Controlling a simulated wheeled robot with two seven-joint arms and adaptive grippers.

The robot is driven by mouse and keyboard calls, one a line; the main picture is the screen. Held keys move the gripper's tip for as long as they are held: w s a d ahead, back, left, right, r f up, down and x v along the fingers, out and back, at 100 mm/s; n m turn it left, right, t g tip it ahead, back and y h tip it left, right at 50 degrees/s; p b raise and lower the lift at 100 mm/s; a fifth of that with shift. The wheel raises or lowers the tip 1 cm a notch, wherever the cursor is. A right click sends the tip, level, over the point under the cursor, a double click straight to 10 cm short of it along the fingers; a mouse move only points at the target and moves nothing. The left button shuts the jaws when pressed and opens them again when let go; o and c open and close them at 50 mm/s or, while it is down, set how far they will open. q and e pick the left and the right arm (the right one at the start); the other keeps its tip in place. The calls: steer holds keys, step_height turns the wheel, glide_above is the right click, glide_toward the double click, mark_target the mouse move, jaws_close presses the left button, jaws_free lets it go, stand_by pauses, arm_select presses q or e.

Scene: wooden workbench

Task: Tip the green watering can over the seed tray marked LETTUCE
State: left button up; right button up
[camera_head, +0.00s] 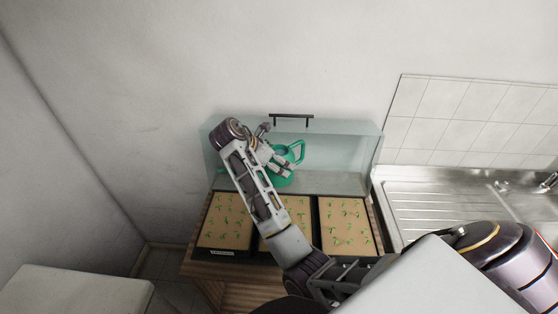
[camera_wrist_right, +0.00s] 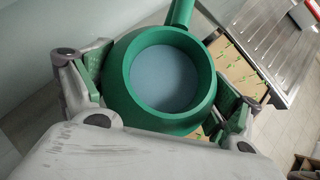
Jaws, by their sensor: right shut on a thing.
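The green watering can (camera_head: 284,178) is at the back of the planter bench, in front of the raised clear panel and partly hidden by my right arm. My right gripper (camera_head: 268,155) is shut on it. In the right wrist view the can (camera_wrist_right: 122,82) sits between the fingers, its round opening facing the camera with a grey-blue surface inside. Three seed trays stand in a row: a left tray (camera_head: 226,222), a middle tray (camera_head: 300,212) partly behind my arm, and a right tray (camera_head: 345,226). The left tray's white label (camera_head: 222,252) is too small to read. My left gripper is not in view.
A clear panel (camera_head: 340,155) with a dark handle (camera_head: 292,117) stands behind the trays, close to the can. A steel sink and drainboard (camera_head: 425,200) lie to the right. A pale cabinet top (camera_head: 75,292) is at the lower left.

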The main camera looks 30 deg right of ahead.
steer(key=shift+f, duration=0.1)
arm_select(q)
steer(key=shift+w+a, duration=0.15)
arm_select(e)
steer(key=shift+f, duration=2.8)
steer(key=shift+d+r, duration=0.1)
